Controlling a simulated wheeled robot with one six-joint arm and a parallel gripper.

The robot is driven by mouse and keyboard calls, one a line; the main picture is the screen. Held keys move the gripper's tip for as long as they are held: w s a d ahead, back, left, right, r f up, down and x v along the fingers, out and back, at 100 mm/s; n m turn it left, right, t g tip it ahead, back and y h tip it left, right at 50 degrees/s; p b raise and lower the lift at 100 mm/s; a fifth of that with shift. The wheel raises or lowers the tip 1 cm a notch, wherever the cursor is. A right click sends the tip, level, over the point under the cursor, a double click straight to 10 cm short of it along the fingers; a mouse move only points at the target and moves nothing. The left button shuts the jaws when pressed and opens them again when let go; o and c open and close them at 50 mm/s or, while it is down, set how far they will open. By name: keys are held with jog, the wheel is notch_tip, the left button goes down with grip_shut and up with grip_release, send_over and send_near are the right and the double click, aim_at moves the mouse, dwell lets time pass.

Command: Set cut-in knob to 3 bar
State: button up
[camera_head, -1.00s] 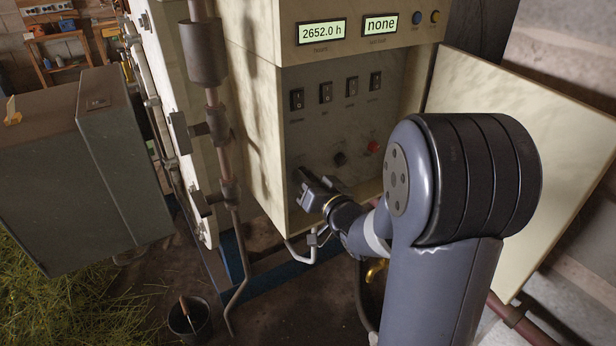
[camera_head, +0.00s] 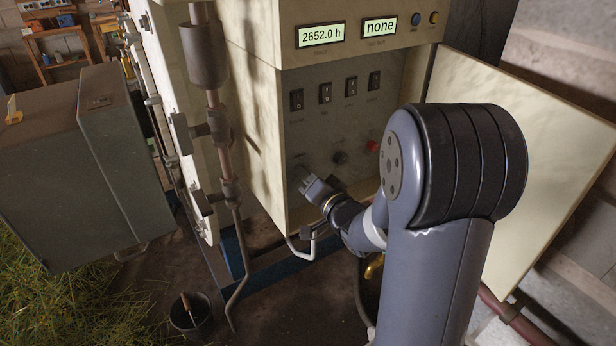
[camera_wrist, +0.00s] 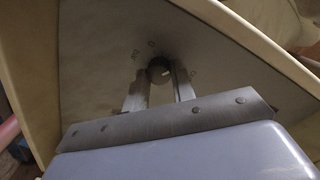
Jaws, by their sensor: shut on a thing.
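The cut-in knob is a small dark round knob (camera_wrist: 160,70) on the grey recessed panel, with a light pointer mark on its face.
Another dark knob (camera_head: 340,157) and a red button (camera_head: 372,146) sit to the right on the panel. Several switches (camera_head: 325,93) are above. An open cabinet door (camera_head: 545,150) stands right; pipes (camera_head: 222,130) run left.

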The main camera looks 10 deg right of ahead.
jog(key=o, duration=1)
jog(key=v, duration=1)
jog(key=shift+s+d, duration=0.15)
jog(key=shift+s, duration=0.2)
jog(key=x, duration=1.1)
jog(key=shift+s, duration=0.1)
jog(key=shift+s, duration=0.1)
